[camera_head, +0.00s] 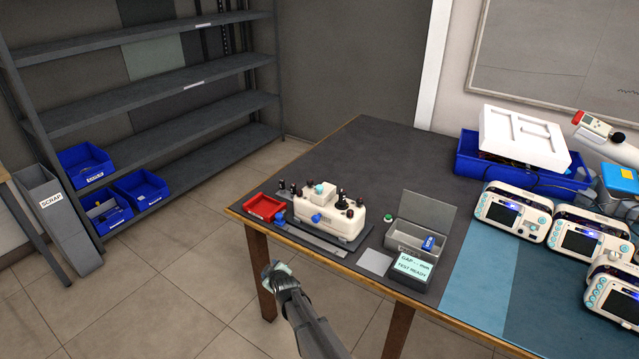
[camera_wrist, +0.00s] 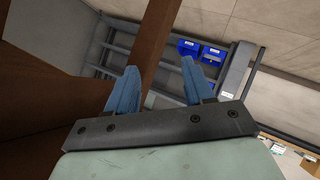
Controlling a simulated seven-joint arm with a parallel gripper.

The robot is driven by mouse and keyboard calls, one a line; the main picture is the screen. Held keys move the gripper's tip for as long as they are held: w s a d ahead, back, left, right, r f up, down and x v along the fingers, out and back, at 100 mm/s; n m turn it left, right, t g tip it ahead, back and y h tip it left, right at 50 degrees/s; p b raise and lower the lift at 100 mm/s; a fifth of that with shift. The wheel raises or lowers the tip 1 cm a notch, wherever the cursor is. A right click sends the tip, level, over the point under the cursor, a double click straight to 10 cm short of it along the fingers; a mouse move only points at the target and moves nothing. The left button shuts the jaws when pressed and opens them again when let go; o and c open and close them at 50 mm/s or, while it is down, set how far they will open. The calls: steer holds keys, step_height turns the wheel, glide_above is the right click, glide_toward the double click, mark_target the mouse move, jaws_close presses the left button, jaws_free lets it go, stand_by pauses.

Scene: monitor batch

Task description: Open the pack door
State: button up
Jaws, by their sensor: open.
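A white unit (camera_head: 330,214) with black knobs and a blue part on its front lies on a grey fixture on the dark table. I cannot make out a pack door on it. White monitors (camera_head: 513,212) with dark screens and blue trim stand at the right of the table. No pack door can be told apart on them either. My gripper (camera_head: 275,267) is low, in front of the table's near edge, apart from the unit and the monitors. In the wrist view its two blue fingers (camera_wrist: 158,72) are spread with nothing between them.
A red tray (camera_head: 264,206) lies left of the unit. A grey box with its lid up (camera_head: 405,236) stands right of it, behind a small display (camera_head: 410,270). A blue bin (camera_head: 467,165) holds a white tray. The table's back middle is clear. A wooden leg (camera_wrist: 160,30) passes near my fingers.

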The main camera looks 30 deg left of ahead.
steer(key=s+a+r+n+y, duration=0.2)
steer(key=s+a+r, duration=0.2)
steer(key=a+r, duration=0.55)
steer(key=s+a+r+n+y, duration=0.15)
steer(key=s+a+r, duration=0.35)
steer(key=a+r, duration=0.5)
steer(key=w+d+r+g+h, duration=0.2)
steer(key=w+r+h, duration=0.2)
steer(key=w, duration=0.6)
step_height(320, 180, up, 22)
steer(key=m+g+h, duration=0.1)
steer(key=g+h, duration=0.3)
steer(key=h, duration=0.6)
glide_above(320, 186)
steer(key=shift+y, duration=0.25)
step_height(320, 186, down, 13)
steer(key=shift+s+r, duration=0.15)
steer(key=shift+r, duration=0.05)
steer(key=shift+c, duration=0.5)
